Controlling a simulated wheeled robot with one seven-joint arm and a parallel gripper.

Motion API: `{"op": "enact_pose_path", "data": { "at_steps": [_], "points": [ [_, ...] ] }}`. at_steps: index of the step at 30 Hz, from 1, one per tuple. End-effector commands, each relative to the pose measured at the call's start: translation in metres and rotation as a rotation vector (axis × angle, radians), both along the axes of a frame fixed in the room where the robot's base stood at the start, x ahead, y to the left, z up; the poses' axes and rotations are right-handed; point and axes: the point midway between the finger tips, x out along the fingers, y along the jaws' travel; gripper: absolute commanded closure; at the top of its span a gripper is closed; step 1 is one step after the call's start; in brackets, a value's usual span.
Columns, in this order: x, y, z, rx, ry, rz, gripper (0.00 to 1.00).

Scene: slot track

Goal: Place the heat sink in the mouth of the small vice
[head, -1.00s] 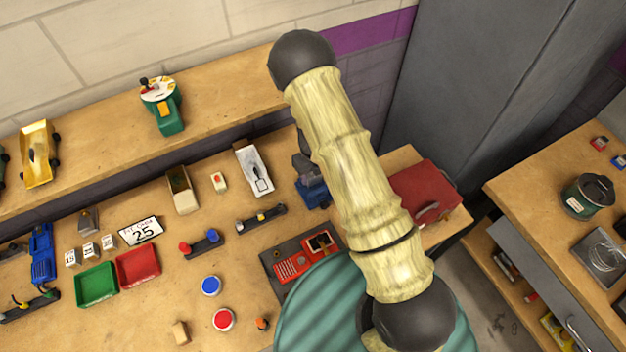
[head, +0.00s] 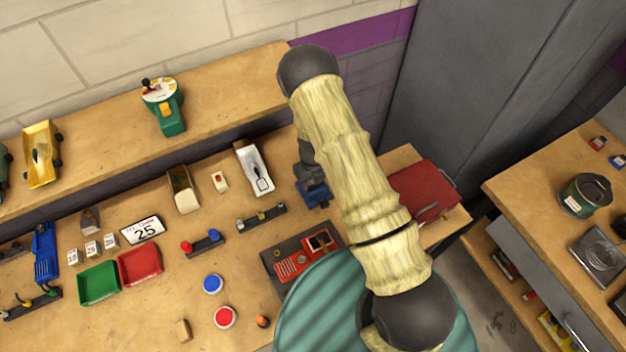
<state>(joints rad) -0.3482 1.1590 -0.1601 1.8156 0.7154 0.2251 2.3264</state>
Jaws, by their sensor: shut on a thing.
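A small blue vice-like tool (head: 315,194) stands near the back right of the workbench, partly behind my arm. A dark grey part just above it shows at the arm's edge; I cannot tell whether it belongs to the tool or to my wrist. The tool's mouth cannot be made out. My gripper is hidden behind my own arm, so its fingers do not show. I cannot make out the heat sink anywhere in view.
My arm crosses the workbench's right part. Beside it are a red toolbox (head: 425,190) and a dark tray (head: 281,251) with a red device. Left are a blue tool (head: 45,252), a green tray (head: 99,284) and a red tray (head: 140,266). A shelf (head: 220,98) runs behind.

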Motion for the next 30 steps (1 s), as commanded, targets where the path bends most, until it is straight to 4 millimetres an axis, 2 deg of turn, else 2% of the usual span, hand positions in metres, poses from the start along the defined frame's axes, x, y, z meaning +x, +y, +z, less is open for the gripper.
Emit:
{"op": "enact_pose_path", "data": {
  "at_steps": [1, 2, 4, 5, 17, 23, 30],
  "points": [
    [0.000, 0.000, -0.003, 0.000, 0.000, 0.000, 0.83],
    [0.000, 0.000, -0.002, 0.000, 0.000, 0.001, 0.49],
    [0.000, 0.000, -0.001, 0.000, 0.000, 0.000, 0.35],
    [0.000, 0.000, -0.001, 0.000, 0.000, 0.000, 0.33],
    [0.001, 0.000, 0.004, -0.001, -0.001, 0.000, 0.33],
    [0.001, 0.000, 0.026, 0.000, -0.003, 0.001, 0.33],
    [0.001, 0.001, 0.069, 0.000, -0.004, 0.002, 0.33]
  ]
}}
